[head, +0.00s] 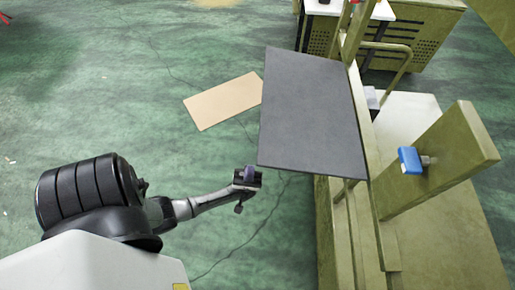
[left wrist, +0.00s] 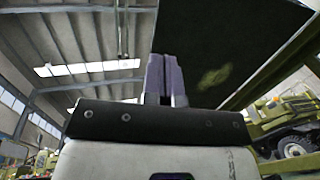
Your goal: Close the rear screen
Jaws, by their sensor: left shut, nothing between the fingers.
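The rear screen appears to be the dark grey flat panel (head: 312,112) attached along the left side of the olive chassis frame (head: 385,235). It stands out to the left from the frame, over the floor. My left gripper (head: 247,177) is just left of the panel's near left corner, apart from it in the head view. In the left wrist view the gripper's fingers (left wrist: 164,78) are together and empty, and the dark underside of the panel (left wrist: 225,50) fills the upper right. My right gripper is not in view.
A tan board (head: 223,100) lies on the green floor beyond my left gripper. An olive cabinet with a white top (head: 345,10) stands at the back. The floor at left is mostly clear.

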